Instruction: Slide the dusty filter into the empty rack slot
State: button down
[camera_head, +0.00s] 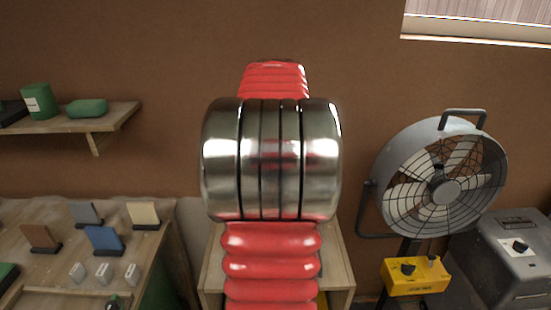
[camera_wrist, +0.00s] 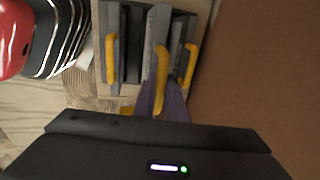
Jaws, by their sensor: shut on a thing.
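In the wrist view, my gripper (camera_wrist: 160,98) is shut on the yellow handle of a grey panel-like filter (camera_wrist: 156,25). The filter stands at the rack (camera_wrist: 123,8), a grey frame with a dark gap left of the held filter. I cannot tell how deep the filter sits or whether it lines up with the gap. A grey filter with a yellow handle (camera_wrist: 111,58) stands left of the gap, and another yellow handle (camera_wrist: 189,62) is at the right. Dust is too small to tell. In the head view, my arm hides the gripper and rack.
A wooden stand (camera_head: 338,262) shows behind my arm. A large fan (camera_head: 440,185) and a grey box (camera_head: 505,265) stand at the right. A bench (camera_head: 60,275) with coloured sample tiles is at the left, below a wall shelf (camera_head: 75,122). A brown wall lies close beside the rack.

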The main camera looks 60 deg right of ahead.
notch_tip(320, 180, down, 8)
dwell(1.6)
jog(key=shift+f, duration=0.75)
dwell(0.4)
jog(key=c, duration=1.7)
grip_release()
jog(key=r, duration=0.4)
jog(key=a+r, duration=0.1)
jog(key=r, duration=0.4)
jog(key=s+a+r, duration=0.1)
jog(key=r, duration=0.3)
jog(key=shift+r, duration=0.3)
